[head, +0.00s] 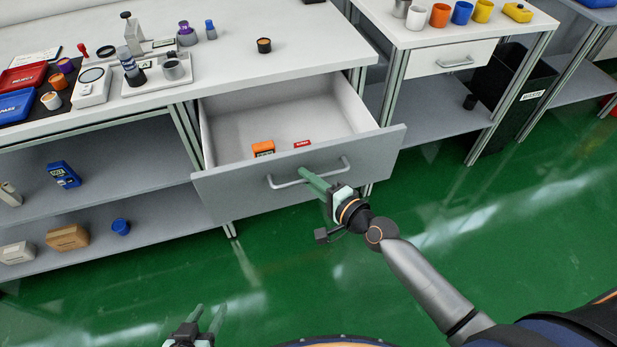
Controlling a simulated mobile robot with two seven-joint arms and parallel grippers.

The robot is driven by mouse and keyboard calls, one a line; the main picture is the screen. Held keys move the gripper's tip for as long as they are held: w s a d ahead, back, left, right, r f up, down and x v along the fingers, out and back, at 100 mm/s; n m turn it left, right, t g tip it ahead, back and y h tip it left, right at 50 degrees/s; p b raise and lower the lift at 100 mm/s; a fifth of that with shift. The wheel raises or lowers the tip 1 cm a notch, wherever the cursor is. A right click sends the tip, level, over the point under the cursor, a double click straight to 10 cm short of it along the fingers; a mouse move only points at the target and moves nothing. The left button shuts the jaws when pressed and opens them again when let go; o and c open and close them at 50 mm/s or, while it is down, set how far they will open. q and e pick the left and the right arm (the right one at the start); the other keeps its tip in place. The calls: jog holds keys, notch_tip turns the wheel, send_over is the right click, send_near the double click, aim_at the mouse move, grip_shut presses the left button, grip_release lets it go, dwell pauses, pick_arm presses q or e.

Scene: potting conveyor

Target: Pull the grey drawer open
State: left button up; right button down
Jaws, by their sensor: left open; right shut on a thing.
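The grey drawer (230,192) stands pulled out from under the white bench. Its inside shows, with an orange box (263,148) and a small red item (302,144) lying near the front. A silver bar handle (285,184) is on the drawer's front. My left gripper (207,322) is open and empty, low at the bottom edge of the view, well apart from the drawer.
The bench top (315,40) holds a dark cup (264,45), instruments and trays at left. Shelves below at left hold boxes and a blue cup (121,227). A second bench (420,35) with a closed drawer stands at right, beside a black bin (500,85). The green floor in front is clear.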

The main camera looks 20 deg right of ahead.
pick_arm(q)
jog(key=shift+s, duration=0.5)
pick_arm(e)
jog(key=shift+s, duration=0.45)
jog(key=c, duration=1.2)
grip_release()
jog(key=shift+o, duration=0.2)
pick_arm(q)
jog(key=shift+s+f, duration=0.1)
jog(key=shift+f, duration=0.1)
pick_arm(e)
jog(key=v, duration=1.2)
jog(key=shift+s, duration=0.2)
pick_arm(q)
jog(key=shift+r, duration=0.1)
pick_arm(e)
jog(key=shift+d+r, duration=0.1)
jog(key=shift+d, duration=0.05)
